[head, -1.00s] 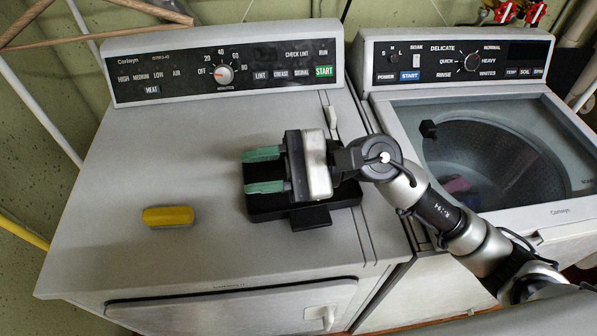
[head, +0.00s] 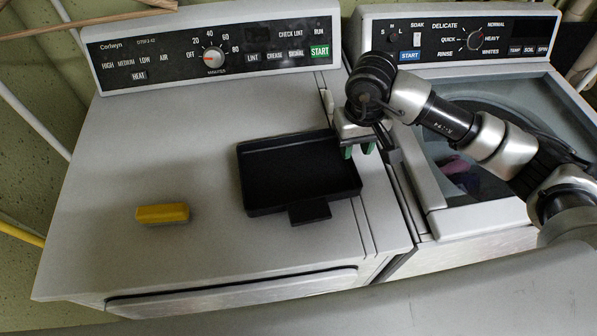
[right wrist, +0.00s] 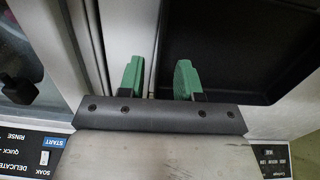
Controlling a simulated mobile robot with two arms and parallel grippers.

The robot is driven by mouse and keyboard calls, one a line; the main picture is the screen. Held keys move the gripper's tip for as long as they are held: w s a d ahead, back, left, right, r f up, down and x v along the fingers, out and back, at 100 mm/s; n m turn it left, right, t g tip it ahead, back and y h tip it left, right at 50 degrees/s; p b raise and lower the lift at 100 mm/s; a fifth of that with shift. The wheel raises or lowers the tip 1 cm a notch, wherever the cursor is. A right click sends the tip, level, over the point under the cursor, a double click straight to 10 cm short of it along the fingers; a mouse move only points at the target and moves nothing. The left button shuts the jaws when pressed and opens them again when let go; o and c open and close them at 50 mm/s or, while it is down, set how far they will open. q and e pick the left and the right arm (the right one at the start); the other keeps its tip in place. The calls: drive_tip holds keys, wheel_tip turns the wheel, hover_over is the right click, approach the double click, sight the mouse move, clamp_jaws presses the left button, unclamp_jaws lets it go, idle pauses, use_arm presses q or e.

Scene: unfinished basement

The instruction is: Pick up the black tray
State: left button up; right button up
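The black tray (head: 290,185) lies flat on top of the left machine, with a small tab on its front edge. It is empty. My right gripper (head: 358,150) is at the tray's right rim, near its back corner, pointing down. In the right wrist view my right gripper (right wrist: 159,78) has its two green fingers apart, one over the tray's inside (right wrist: 235,45) and one outside its rim. The rim lies in the gap between them, and I cannot tell whether either finger touches it. My left gripper is not in view.
A yellow block (head: 162,213) lies on the left machine's top (head: 120,180), left of the tray. A washer (head: 480,215) with a glass lid stands to the right, under my right arm. Control panels (head: 215,57) rise behind. The top in front of and left of the tray is mostly free.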

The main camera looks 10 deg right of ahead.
sight(352, 161)
wheel_tip(352, 161, down, 5)
drive_tip(key=shift+s+p, duration=0.1)
drive_tip(key=shift+p, duration=1.1)
drive_tip(key=shift+f, duration=0.25)
clamp_jaws()
